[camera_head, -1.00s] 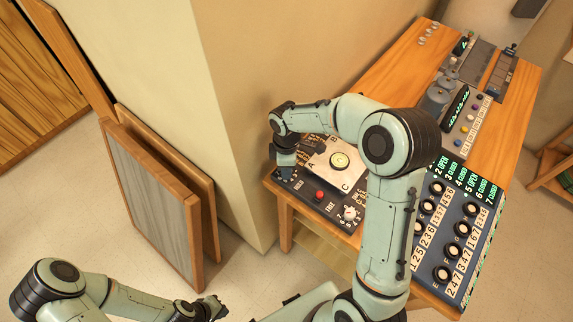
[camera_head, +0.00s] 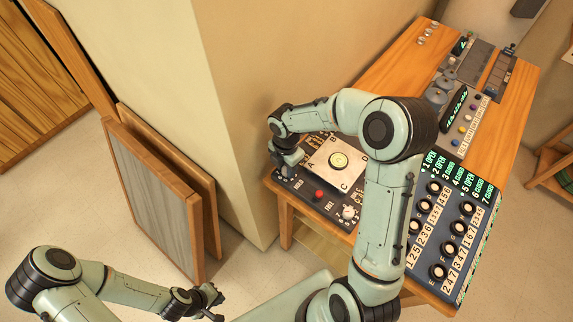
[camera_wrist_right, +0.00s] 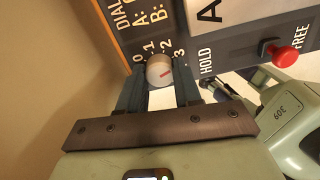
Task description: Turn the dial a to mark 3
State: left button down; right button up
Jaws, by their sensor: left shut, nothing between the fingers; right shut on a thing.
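Dial a is a small pale round knob (camera_wrist_right: 159,70) with a red pointer line, in the right wrist view. The marks 0, 1, 2 and 3 curve around its upper side. The red line sits on the knob's right side and points roughly towards 3 (camera_wrist_right: 180,60). My right gripper (camera_wrist_right: 158,88) is shut on the knob, a finger on each side. In the head view my right gripper (camera_head: 287,158) is at the panel's left edge and hides the dial. My left gripper (camera_head: 212,302) is shut and empty, low in the view, away from the table.
The dark panel also carries a square plate with a green-yellow round centre (camera_head: 339,160), a red button (camera_head: 318,194) and another white knob (camera_head: 349,212). A board with several black knobs (camera_head: 449,248) stands to the right. The wall (camera_head: 300,50) is close behind my right gripper.

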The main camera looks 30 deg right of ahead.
jog(key=shift+r+n, duration=0.1)
jog(key=shift+n, duration=0.3)
jog(key=o, duration=1)
jog(key=shift+o, duration=0.2)
notch_tip(320, 180, up, 13)
jog(key=shift+r, duration=0.2)
jog(key=shift+f, duration=0.1)
